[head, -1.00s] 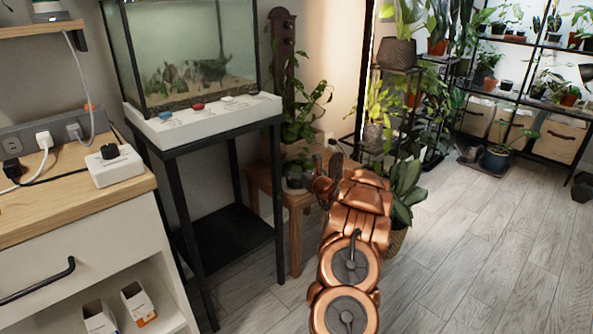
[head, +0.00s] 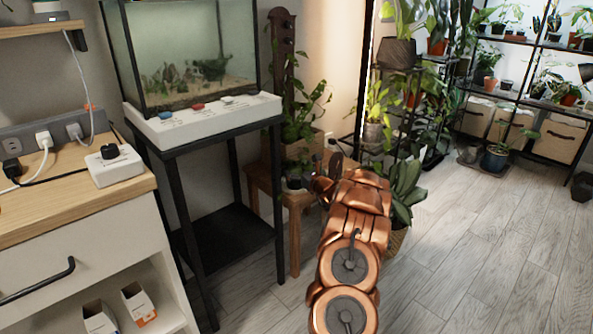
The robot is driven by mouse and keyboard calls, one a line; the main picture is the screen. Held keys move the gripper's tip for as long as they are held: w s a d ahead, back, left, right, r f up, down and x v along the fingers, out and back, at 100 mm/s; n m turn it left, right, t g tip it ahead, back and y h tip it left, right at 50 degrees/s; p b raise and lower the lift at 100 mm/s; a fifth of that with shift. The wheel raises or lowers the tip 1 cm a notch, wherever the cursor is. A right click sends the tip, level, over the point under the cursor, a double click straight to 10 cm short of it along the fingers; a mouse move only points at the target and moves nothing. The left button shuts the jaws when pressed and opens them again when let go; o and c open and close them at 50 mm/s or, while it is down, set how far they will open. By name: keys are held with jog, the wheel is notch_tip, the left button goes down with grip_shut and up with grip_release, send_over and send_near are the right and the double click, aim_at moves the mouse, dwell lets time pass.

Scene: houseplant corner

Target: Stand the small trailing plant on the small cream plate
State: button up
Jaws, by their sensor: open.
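A trailing plant (head: 301,122) with long leafy stems stands at the back of a small wooden stool (head: 262,180), left of the lit wall. I cannot tell for sure that it is the small one. A small dark round item (head: 294,182) sits lower on the stool, partly under leaves; it is too small to make out. My gripper (head: 327,173) is at the stool's right side, fingers apart, with nothing visibly held. My arm hides part of the stool and what lies behind it. I cannot make out a small cream plate.
A fish tank (head: 190,60) on a black stand (head: 220,240) stands to the left. A wooden-topped cabinet (head: 80,200) is at the near left. A floor plant (head: 404,190) is close right of my arm. Plant shelves stand behind. The wooden floor (head: 480,260) at right is clear.

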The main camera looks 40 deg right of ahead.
jog(key=shift+s+r, duration=0.2)
jog(key=s+a+p, duration=0.1)
jog(key=s+p, duration=0.2)
jog(key=s, duration=0.8)
jog(key=shift+s+a, duration=0.25)
jog(key=shift+a, duration=0.15)
jog(key=shift+f, duration=0.1)
